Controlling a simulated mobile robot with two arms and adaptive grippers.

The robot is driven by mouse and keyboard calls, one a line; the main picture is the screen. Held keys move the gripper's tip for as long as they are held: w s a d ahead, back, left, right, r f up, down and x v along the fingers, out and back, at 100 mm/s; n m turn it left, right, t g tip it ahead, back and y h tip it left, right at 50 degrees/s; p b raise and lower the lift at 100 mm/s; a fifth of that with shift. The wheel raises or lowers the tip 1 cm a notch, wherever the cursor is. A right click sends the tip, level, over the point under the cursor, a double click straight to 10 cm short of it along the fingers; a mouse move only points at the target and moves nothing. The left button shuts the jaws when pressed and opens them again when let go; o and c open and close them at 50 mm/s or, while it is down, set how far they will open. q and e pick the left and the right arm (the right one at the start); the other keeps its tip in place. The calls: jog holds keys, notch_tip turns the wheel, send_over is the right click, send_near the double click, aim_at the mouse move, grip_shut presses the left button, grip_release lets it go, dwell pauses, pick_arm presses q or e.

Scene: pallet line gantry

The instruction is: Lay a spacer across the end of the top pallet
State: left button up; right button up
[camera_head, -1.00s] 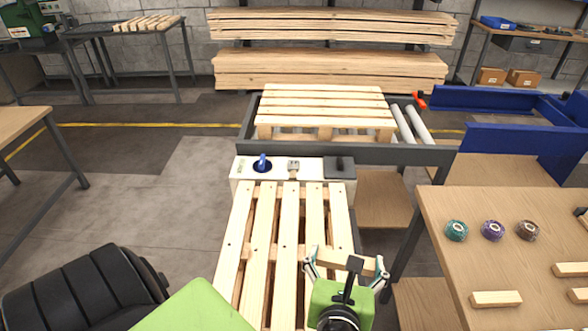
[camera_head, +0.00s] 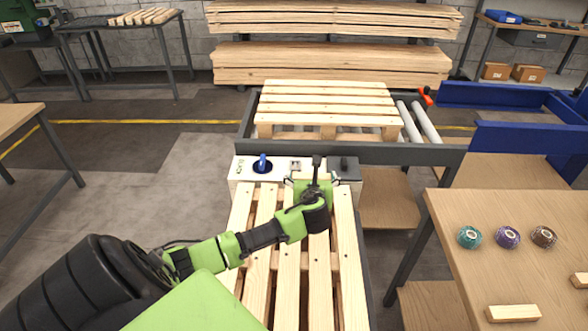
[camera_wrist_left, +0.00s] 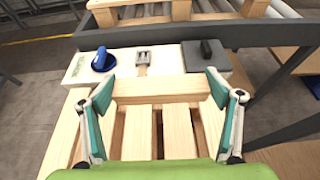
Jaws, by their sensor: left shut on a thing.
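My left gripper (camera_head: 314,182) reaches over the far end of the near pallet (camera_head: 265,225), whose pale slats run away from me. In the left wrist view, the fingers (camera_wrist_left: 160,88) are shut on the two ends of a short wooden spacer (camera_wrist_left: 160,92). The spacer lies crosswise to the slats at the pallet's far end. I cannot tell whether it touches them. In the head view, the gripper mostly hides the spacer. My right gripper is not in view.
A control box (camera_head: 245,172) with a blue knob stands just beyond the near pallet. Another pallet (camera_head: 325,104) sits on the roller conveyor (camera_head: 425,122) behind a dark rail. The right table (camera_head: 480,275) holds tape rolls (camera_head: 508,237) and loose wooden blocks (camera_head: 513,313).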

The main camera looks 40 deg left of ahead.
pick_arm(q)
jog(key=a+f, duration=0.2)
jog(key=a, duration=0.1)
jog(key=w+a+f+b, duration=0.1)
jog(key=a+f, duration=0.1)
jog(key=w+a+f, duration=0.1)
jog(key=a+f, duration=0.2)
jog(key=shift+w+a+f, duration=0.1)
jog(key=shift+w+a, duration=0.15)
jog(key=shift+a, duration=0.1)
jog(key=shift+w+a+f+b, duration=0.1)
jog(key=shift+a+f+b, duration=0.2)
jog(key=shift+f+b, duration=0.05)
notch_tip(320, 180, down, 3)
jog(key=shift+a+f+b, duration=0.15)
jog(key=shift+f+b, duration=0.05)
jog(key=shift+b, duration=0.2)
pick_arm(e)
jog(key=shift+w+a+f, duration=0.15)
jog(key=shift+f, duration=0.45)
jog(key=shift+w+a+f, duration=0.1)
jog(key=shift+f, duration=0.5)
pick_arm(q)
jog(key=o, duration=1)
